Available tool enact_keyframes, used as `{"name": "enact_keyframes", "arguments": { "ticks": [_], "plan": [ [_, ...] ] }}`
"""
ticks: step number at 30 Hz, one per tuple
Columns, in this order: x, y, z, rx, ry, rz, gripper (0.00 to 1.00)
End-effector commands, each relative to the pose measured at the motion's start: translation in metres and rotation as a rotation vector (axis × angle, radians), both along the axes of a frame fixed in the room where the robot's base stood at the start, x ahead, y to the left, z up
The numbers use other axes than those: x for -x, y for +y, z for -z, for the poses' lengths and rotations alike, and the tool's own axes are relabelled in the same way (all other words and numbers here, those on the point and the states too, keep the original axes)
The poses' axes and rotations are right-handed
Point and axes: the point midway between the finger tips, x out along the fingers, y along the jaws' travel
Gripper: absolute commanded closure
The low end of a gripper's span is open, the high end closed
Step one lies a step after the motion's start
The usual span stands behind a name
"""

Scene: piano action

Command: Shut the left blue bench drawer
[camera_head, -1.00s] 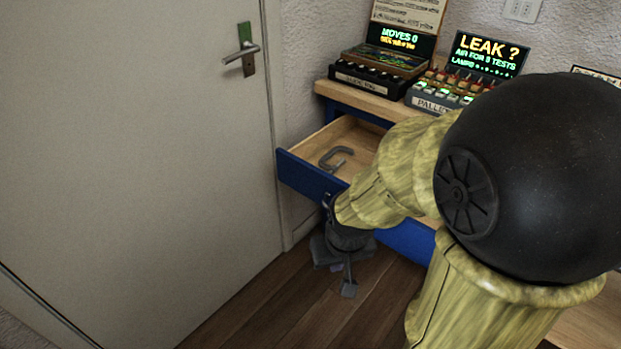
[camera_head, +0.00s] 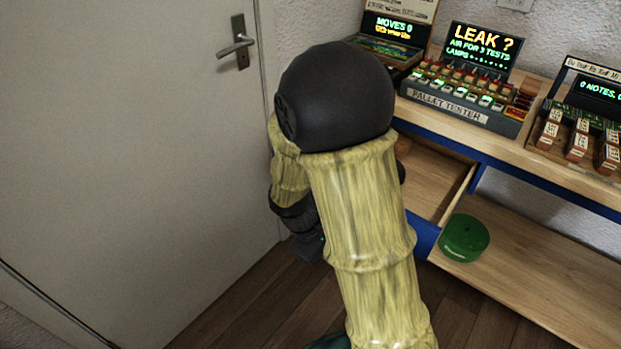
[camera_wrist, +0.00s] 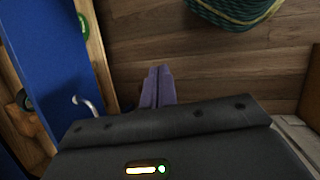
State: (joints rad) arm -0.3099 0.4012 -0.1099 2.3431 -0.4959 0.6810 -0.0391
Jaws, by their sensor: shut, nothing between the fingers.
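The left blue bench drawer stands open in the head view; its wooden inside (camera_head: 432,178) and a piece of its blue front (camera_head: 426,236) show to the right of my arm. My arm hides the rest of it. In the wrist view a blue panel (camera_wrist: 45,55) with wooden edges is at the left; I cannot tell for sure which part it is. My gripper (camera_wrist: 160,72) is shut and empty, its purple fingers over the wooden floor, to the right of that panel and apart from it. In the head view the fingers are hidden behind my arm.
A green round tin (camera_head: 464,238) sits on the lower shelf (camera_head: 530,275). The pallet tester (camera_head: 460,103) and other devices stand on the bench top. A white door (camera_head: 130,150) is at the left. A coiled green rope (camera_wrist: 232,8) lies on the floor in the wrist view.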

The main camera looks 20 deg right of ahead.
Motion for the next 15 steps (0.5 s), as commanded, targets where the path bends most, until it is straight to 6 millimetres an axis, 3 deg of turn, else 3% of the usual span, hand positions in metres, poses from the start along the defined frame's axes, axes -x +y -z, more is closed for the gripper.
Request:
{"name": "enact_keyframes", "arguments": {
  "ticks": [8, 11, 15],
  "plan": [
    [-0.048, -0.002, 0.01, 0.424, 0.245, -0.471, 1.0],
    [-0.073, 0.005, 0.01, 0.601, 0.302, -0.636, 1.0],
    [-0.111, 0.03, 0.008, 0.865, 0.35, -0.861, 1.0]
  ]
}}
